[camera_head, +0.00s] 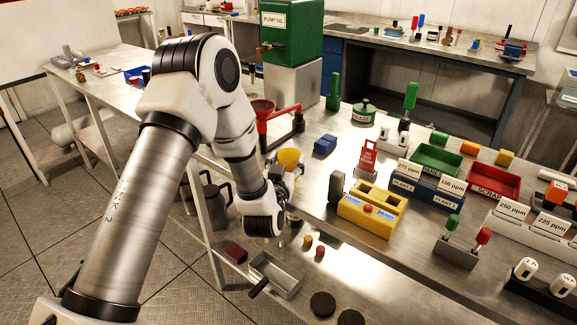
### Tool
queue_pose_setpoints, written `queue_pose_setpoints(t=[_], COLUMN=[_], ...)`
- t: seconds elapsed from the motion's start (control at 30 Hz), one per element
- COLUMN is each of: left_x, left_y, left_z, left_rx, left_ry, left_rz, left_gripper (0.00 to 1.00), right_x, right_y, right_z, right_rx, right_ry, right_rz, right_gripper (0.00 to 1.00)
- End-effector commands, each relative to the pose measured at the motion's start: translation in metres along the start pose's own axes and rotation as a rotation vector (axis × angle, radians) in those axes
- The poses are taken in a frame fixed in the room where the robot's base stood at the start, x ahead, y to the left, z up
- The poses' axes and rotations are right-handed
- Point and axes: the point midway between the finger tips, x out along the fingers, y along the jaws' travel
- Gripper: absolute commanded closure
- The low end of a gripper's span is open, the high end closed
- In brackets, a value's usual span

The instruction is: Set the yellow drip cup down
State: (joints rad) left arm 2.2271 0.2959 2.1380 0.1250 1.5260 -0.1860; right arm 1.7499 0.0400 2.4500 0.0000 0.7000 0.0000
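The yellow drip cup (289,158) shows just beyond the end of my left arm, near the middle of the view. It looks upright, and its lower part is partly hidden. My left gripper (283,178) is right by the cup's lower side, small and partly covered by my white wrist. I cannot tell whether its fingers are closed on the cup or only beside it, or whether the cup touches the metal table (325,185). My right gripper is not in view.
A red stand with a funnel (262,106) stands behind the cup. A blue block (325,144) lies to its right, and a yellow two-slot station (368,213) stands farther right. A metal tray (275,274) and small weights lie in front. Some bare tabletop shows between them.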

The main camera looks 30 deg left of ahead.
Motion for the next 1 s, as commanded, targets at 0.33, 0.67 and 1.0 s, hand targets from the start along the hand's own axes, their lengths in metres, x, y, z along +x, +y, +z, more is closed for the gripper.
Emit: queue_pose_setpoints(t=[0.33, 0.67, 1.0], left_x=[0.0, 0.0, -0.061], left_y=[0.0, 0.0, 0.013], left_z=[-0.001, -0.028, -0.039], left_rx=[0.0, -0.002, 0.005], left_ry=[0.001, 0.003, -0.001], left_rz=[0.0, 0.0, 0.004], left_gripper=[0.79, 0.79, 0.79], right_x=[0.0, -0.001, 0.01], right_y=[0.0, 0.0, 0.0], right_z=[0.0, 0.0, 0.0], right_rx=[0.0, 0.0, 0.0], right_ry=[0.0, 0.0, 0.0], right_rz=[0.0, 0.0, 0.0], right_gripper=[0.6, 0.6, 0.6])
